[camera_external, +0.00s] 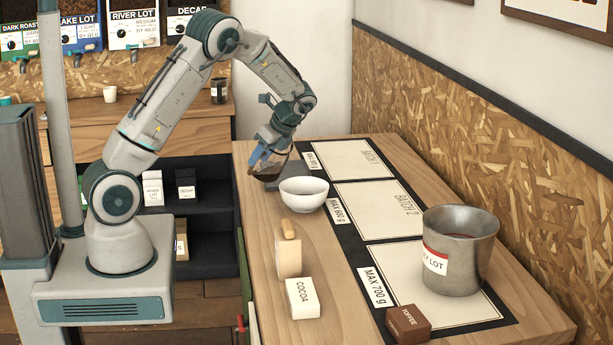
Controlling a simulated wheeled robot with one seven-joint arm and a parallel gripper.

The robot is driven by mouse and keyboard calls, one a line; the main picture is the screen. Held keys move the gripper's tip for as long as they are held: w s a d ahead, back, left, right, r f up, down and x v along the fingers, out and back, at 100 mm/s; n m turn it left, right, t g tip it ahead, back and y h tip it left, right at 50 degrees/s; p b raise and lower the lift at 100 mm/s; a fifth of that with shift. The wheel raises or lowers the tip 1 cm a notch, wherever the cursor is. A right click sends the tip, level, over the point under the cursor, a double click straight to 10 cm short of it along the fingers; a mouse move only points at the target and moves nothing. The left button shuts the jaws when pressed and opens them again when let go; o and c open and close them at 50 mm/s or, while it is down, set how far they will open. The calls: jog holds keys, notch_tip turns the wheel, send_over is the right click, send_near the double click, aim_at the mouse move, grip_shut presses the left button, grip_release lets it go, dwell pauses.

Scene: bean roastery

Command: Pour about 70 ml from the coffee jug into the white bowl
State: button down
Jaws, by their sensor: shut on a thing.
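The white bowl (304,194) stands upright on the wooden table, near its left edge. My gripper (270,153) is just behind and to the left of the bowl, shut on the coffee jug (271,168). The jug looks like clear glass with dark coffee in it, and it is partly hidden by my gripper. Its lower part is near the bowl's far rim; I cannot tell whether they touch or how far it is tilted. The inside of the bowl looks white where it shows.
A dark flat pad (275,186) lies behind the bowl. A scoop-topped block (288,253), a cocoa box (302,298), a toffee box (408,324) and a large metal bucket (460,262) stand nearer.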

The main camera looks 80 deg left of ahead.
aim_at(252, 172)
jog(key=shift+s+a+f+t+h+p, duration=0.3)
jog(key=shift+s+a+t+h+p, duration=0.4)
jog(key=shift+t, duration=0.2)
jog(key=shift+s+a+f+t+h+p, duration=0.3)
jog(key=shift+s+a+t+h+p, duration=0.3)
jog(key=shift+t+h, duration=0.25)
jog(key=shift+s+a+f+m+t+h, duration=0.35)
jog(key=shift+t+h, duration=0.2)
jog(key=shift+t, duration=0.2)
jog(key=shift+d+f, duration=0.1)
